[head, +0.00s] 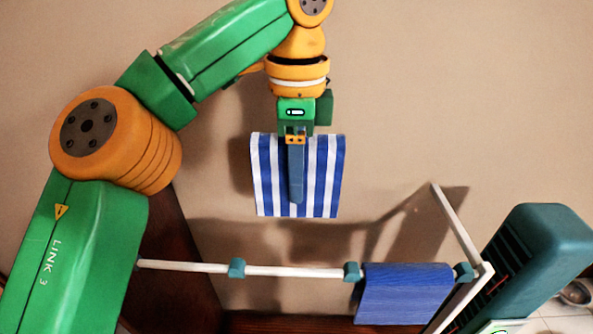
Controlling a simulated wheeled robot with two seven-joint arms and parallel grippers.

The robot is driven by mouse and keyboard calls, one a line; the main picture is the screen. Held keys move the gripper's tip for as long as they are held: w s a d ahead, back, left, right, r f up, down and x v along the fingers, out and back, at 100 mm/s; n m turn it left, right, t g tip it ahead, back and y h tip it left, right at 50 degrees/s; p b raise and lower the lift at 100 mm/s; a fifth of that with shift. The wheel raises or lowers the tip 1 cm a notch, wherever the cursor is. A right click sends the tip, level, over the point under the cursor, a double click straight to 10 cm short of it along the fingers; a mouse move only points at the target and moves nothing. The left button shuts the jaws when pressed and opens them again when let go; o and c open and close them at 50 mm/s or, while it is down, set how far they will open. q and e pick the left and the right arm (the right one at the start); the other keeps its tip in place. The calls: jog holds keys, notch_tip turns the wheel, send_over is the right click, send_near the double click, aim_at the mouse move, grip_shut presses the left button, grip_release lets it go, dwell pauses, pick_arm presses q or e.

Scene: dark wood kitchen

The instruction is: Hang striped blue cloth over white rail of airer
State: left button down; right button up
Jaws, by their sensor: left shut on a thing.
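The blue and white striped cloth (324,180) hangs from my left gripper (296,185) in the head view, upper middle. The gripper points down and is shut on the cloth, with a finger lying over its front. The cloth is above the white rail (295,271) of the airer and looks clear of it. The rail runs across the lower part of the view and has teal clips on it. My right gripper is not in view.
A plain blue cloth (405,294) hangs over the right part of the rail. Teal clips (237,268) sit along the rail. The airer's white side frame (458,231) rises at the right. The rail between the left and middle clips is bare.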

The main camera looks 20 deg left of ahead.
pick_arm(q)
jog(key=s, duration=0.3)
jog(key=s+d+f+b, duration=0.1)
jog(key=s, duration=0.2)
jog(key=s+d+f, duration=0.1)
jog(key=s, duration=0.2)
jog(key=shift+s+d+b, duration=0.15)
jog(key=shift+d+b, duration=0.1)
jog(key=shift+b, duration=0.1)
notch_tip(320, 180, down, 12)
jog(key=b, duration=0.7)
jog(key=shift+w+b, duration=0.2)
jog(key=shift+b, duration=0.1)
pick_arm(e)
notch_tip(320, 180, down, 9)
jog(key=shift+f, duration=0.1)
pick_arm(q)
jog(key=shift+c, duration=1.2)
grip_release()
